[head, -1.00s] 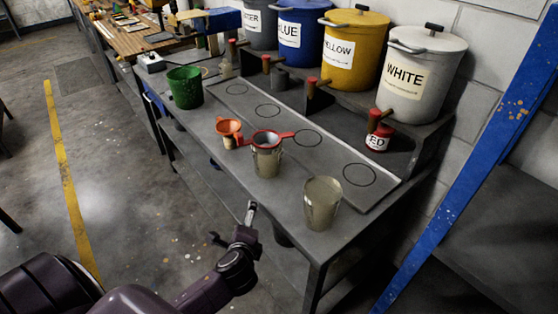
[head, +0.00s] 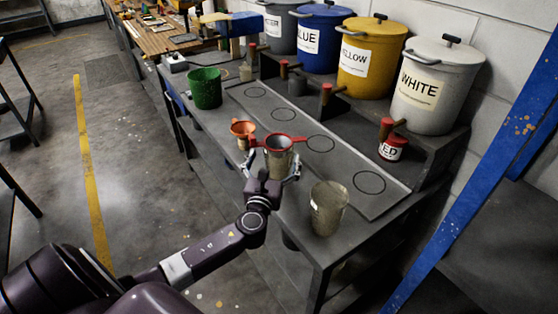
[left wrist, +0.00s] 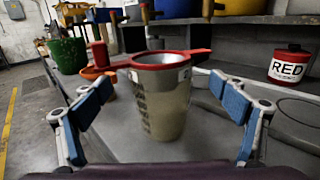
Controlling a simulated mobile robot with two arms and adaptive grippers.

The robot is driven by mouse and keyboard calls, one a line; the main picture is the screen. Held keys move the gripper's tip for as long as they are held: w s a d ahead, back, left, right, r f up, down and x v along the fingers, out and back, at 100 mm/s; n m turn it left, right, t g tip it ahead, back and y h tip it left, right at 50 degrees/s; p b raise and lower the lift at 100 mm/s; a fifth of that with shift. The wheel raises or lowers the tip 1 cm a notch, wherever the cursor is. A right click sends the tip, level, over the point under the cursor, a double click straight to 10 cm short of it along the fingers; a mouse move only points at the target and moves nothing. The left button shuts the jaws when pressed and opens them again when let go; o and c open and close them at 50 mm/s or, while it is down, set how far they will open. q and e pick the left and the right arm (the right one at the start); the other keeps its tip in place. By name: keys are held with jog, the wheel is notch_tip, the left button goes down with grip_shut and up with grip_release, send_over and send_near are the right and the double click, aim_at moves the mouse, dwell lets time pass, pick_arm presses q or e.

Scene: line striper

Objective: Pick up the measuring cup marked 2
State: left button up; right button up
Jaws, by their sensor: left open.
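A clear measuring cup (left wrist: 163,112) with dark markings on its side stands on the grey bench, and a red strainer (left wrist: 160,59) with a handle rests on its rim. The same cup shows in the head view (head: 278,164). I cannot read a number on it. My left gripper (left wrist: 166,108) is open, with its blue-padded fingers on both sides of the cup and apart from it. A second clear cup (head: 327,209) stands on the bench to the right, near the front edge; no number is readable. My right gripper is not in view.
A smaller orange-red strainer or funnel (head: 243,130) sits left of the cup. A green bucket (head: 205,88) stands farther back. Paint pots labelled WHITE (head: 428,84), YELLOW (head: 371,60) and BLUE line the shelf. A small RED can (head: 393,148) sits below. A blue post (head: 480,165) rises at right.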

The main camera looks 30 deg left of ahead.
aim_at(280, 141)
pick_arm(q)
jog(key=x, duration=0.5)
jog(key=shift+w+a, duration=0.1)
jog(key=shift+w, duration=0.25)
jog(key=shift+c, duration=0.5)
jog(key=c, duration=1.5)
